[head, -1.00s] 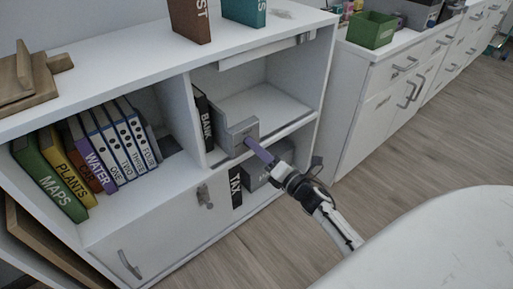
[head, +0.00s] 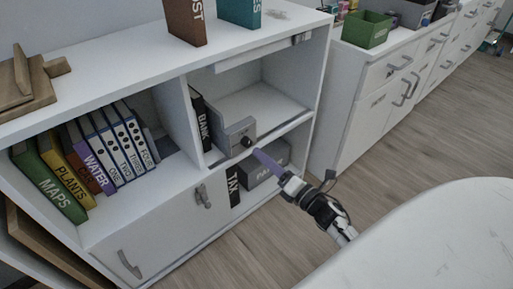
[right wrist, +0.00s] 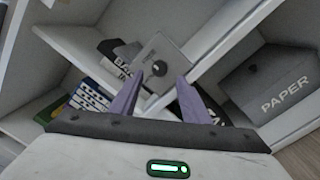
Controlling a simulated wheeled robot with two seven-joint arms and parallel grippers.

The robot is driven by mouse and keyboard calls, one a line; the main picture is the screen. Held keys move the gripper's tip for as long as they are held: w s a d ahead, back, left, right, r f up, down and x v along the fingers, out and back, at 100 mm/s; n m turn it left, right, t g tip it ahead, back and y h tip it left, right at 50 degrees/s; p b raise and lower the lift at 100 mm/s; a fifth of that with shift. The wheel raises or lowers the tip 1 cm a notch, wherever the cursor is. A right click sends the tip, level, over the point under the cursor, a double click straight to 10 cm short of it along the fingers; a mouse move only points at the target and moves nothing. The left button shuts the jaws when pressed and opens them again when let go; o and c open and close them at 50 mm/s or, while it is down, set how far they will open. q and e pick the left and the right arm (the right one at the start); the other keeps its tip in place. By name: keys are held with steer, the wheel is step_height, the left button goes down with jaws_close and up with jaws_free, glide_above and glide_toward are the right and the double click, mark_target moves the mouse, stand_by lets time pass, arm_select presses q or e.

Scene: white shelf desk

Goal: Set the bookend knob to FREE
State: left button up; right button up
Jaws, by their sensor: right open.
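The grey bookend (head: 234,135) stands on the middle shelf beside the black BANK binder (head: 200,118). Its dark round knob (head: 247,142) is on the front face and shows in the right wrist view (right wrist: 159,68). The knob's setting is too small to read. My right gripper (head: 258,154), with purple fingers, is just in front of and below the knob, apart from it. In the right wrist view its two fingers (right wrist: 155,88) are spread, with nothing between them and the knob beyond their tips. My left gripper is not in view.
The shelf divider and shelf edge (head: 290,126) are close to the bookend. Below are a TAX binder (head: 234,186) and a grey PAPER box (head: 268,168). Labelled books and binders (head: 100,160) fill the left compartment. Shelf room right of the bookend is clear.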

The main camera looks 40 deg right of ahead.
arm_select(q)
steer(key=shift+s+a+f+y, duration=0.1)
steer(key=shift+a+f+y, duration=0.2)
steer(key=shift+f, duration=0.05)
arm_select(e)
steer(key=shift+s+d+f, duration=0.1)
steer(key=shift+s, duration=2.05)
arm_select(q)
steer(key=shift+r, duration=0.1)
